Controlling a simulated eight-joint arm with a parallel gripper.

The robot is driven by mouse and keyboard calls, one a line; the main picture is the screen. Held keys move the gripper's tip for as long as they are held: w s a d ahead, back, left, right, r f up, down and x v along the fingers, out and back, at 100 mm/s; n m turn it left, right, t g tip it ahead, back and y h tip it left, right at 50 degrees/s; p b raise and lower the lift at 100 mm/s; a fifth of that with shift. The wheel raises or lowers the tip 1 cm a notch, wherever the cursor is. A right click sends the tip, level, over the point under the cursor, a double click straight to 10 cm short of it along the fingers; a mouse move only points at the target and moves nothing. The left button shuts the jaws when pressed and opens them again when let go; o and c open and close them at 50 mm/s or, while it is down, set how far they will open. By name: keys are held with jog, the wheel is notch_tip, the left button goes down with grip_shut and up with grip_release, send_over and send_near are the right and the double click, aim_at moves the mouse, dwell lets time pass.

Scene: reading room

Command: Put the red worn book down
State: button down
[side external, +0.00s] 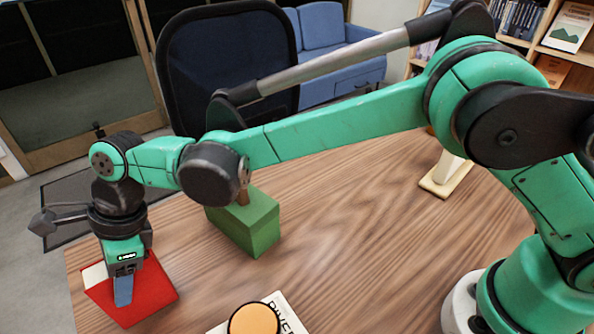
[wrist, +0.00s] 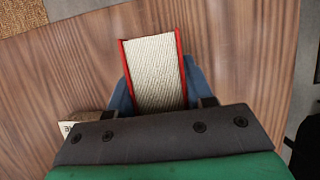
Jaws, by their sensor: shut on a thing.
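The red worn book (side external: 151,291) is at the near left corner of the wooden table in the side external view. One red cover faces that camera, and a pale page edge shows at its upper left. In the wrist view the book (wrist: 157,72) shows cream page edges between two thin red covers. My gripper (side external: 123,288) points down and is shut on the book, with blue fingers on either side of its covers; it also shows in the wrist view (wrist: 158,97). The book's lower edge is unclear, so I cannot tell whether it touches the table.
The wooden table (side external: 340,215) has clear room in the middle. A green block (side external: 248,226) stands behind the book, to its right. An orange round thing (side external: 254,320) sits on a pale printed book (side external: 287,315) at the front. A cream stand (side external: 440,187) is at the back right.

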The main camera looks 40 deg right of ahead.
jog(key=shift+f, duration=0.1)
jog(key=shift+c, duration=1.7)
grip_release()
jog(key=shift+d+r, duration=0.15)
jog(key=shift+r, duration=0.3)
jog(key=v, duration=1)
jog(key=shift+d+r, duration=0.1)
jog(key=shift+r, duration=0.25)
jog(key=w+d+r+n+t, duration=0.15)
jog(key=d+n, duration=0.25)
jog(key=d, duration=0.6)
jog(key=s+d+f+n+t+h, duration=0.2)
jog(key=s+d+n, duration=0.2)
jog(key=d+n, duration=0.3)
jog(key=s+d+f+n+t+h, duration=0.2)
jog(key=d+n, duration=0.5)
jog(key=d, duration=0.7)
jog(key=s+t, duration=0.1)
jog(key=s, duration=0.1)
jog(key=shift+s+d+f+t+h, duration=0.2)
jog(key=shift+s+f+t+h, duration=0.1)
jog(key=shift+s+t, duration=0.1)
